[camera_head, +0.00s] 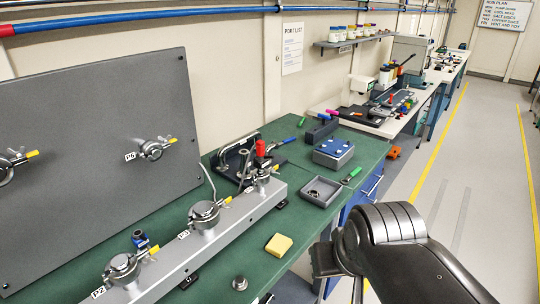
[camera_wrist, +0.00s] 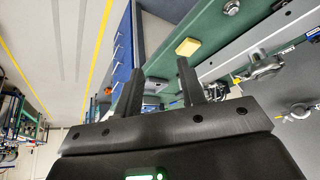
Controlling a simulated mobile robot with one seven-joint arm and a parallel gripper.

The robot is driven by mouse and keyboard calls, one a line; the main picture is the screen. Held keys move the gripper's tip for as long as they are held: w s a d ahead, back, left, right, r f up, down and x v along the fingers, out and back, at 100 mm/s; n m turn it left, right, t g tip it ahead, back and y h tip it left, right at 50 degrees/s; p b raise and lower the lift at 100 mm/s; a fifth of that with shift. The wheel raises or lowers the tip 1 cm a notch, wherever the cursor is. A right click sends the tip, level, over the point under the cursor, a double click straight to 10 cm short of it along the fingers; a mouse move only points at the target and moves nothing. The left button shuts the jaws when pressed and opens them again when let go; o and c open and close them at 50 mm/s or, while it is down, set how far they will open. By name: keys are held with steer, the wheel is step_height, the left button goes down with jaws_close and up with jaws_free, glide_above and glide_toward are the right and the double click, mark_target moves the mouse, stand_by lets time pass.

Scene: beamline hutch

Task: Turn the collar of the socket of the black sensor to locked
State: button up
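I cannot clearly make out the black sensor, its socket or the collar; they are too small or hidden. A small dark blue and black fitting (camera_head: 140,239) stands upright behind the grey rail (camera_head: 170,262), between the clamped ports P2 (camera_head: 122,269) and P3 (camera_head: 204,213). I cannot tell whether it is the sensor. My gripper (camera_head: 322,259) is off the bench's front edge, right of the yellow block (camera_head: 278,245) and apart from the rail. In the wrist view my gripper (camera_wrist: 158,78) has its two fingers well apart, with nothing held between them.
The green bench (camera_head: 305,222) carries a grey tray (camera_head: 320,191), a blue-topped grey box (camera_head: 334,153) and a small metal cylinder (camera_head: 240,283) near the front edge. A grey panel (camera_head: 95,110) with port P6 (camera_head: 152,150) stands behind. The floor at right is clear.

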steer(key=shift+n+g+y, duration=0.5)
steer(key=shift+n, duration=0.3)
steer(key=w+r, duration=0.2)
steer(key=w, duration=0.1)
steer(key=w+r, duration=0.2)
steer(key=w+a+r, duration=0.1)
steer(key=w+r, duration=0.1)
steer(key=w, duration=0.1)
steer(key=shift+w+r, duration=0.2)
steer(key=shift+w, duration=0.1)
steer(key=shift+c, duration=0.4)
step_height(320, 180, up, 4)
steer(key=n+g+y, duration=0.2)
steer(key=n+y, duration=0.1)
steer(key=n, duration=0.3)
glide_above(269, 157)
steer(key=s+d, duration=0.2)
steer(key=d, duration=0.3)
steer(key=x, duration=1)
steer(key=shift+s+a+f, duration=0.1)
steer(key=shift+s+f, duration=0.1)
steer(key=shift+s, duration=0.1)
steer(key=shift+c, duration=0.3)
jaws_close()
